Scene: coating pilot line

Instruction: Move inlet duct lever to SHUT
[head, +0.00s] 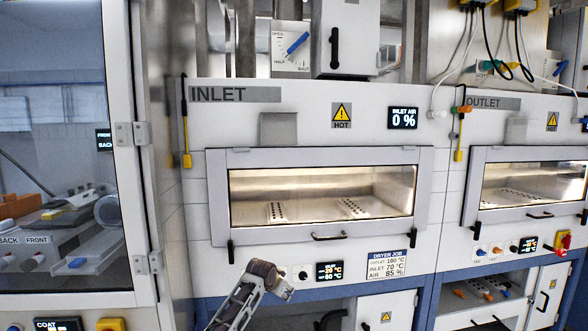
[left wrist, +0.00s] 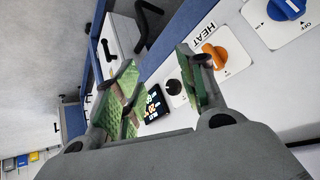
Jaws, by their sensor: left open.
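The inlet duct lever (head: 298,42) is a blue handle on a white plate (head: 291,62) high on the duct above the INLET dryer. It slants from lower left to upper right. The plate carries small labels; OPEN is at its upper left, and HALF and SHUT seem to be along the bottom. My left gripper (head: 268,272) is low in front of the INLET dryer, well below the lever and apart from it. In the left wrist view its green-padded fingers (left wrist: 160,92) are spread and empty. The lever is not in that view. My right gripper is not in view.
The INLET dryer door (head: 322,236) is closed, and the INLET AIR display (head: 402,117) reads 0 %. A grey box (head: 346,38) stands right of the lever plate. The left wrist view shows an orange HEAT knob (left wrist: 211,57), a blue knob (left wrist: 286,8) and a black knob (left wrist: 174,87) near the fingers.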

